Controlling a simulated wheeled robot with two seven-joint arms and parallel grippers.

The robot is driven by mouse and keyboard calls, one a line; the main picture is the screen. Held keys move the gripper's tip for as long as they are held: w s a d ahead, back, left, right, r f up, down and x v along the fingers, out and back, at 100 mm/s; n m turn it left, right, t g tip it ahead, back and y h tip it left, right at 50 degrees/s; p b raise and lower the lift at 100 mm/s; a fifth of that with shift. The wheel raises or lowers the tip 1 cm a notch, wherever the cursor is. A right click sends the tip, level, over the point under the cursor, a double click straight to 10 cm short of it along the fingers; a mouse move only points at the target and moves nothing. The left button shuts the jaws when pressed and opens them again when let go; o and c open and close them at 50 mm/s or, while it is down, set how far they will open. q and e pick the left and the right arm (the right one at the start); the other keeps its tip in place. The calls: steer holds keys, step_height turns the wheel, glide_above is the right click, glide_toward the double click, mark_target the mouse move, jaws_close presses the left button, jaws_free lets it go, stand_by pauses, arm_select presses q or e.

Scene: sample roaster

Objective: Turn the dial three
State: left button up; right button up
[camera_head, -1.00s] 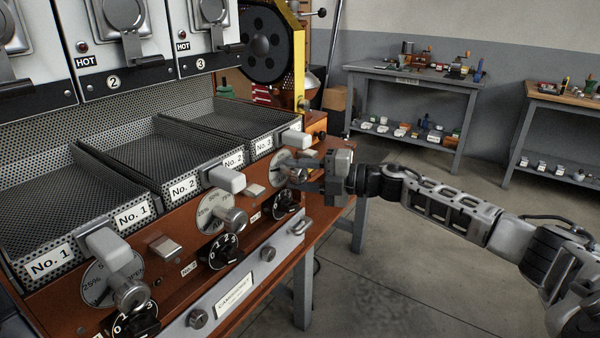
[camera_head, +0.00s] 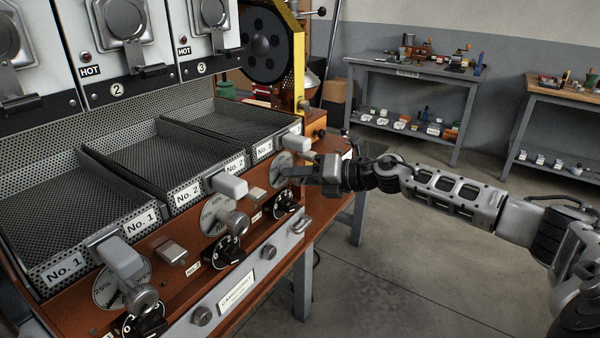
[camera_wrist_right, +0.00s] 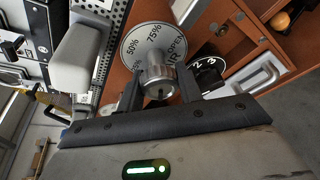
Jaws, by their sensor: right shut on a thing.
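Dial three is a round pale plate (camera_head: 279,162) with a silver knob, at the right end of the roaster's front panel. In the right wrist view the plate (camera_wrist_right: 140,40) shows 50%, 75% and OPEN, and the silver knob (camera_wrist_right: 157,75) stands out from its middle. My right gripper (camera_head: 290,172) reaches it from the right. In the wrist view its dark fingers (camera_wrist_right: 160,90) sit on either side of the knob, shut on it. In the head view the gripper hides the knob. My left gripper is not in view.
A black numbered knob (camera_head: 285,204) sits just below dial three. A light grey handle (camera_head: 291,142) is close above, by the No. 3 tray. Dials two (camera_head: 214,213) and one (camera_head: 121,283) are to the left. Floor right of the roaster table is clear.

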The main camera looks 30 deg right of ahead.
stand_by(0.6)
steer(key=o, duration=1)
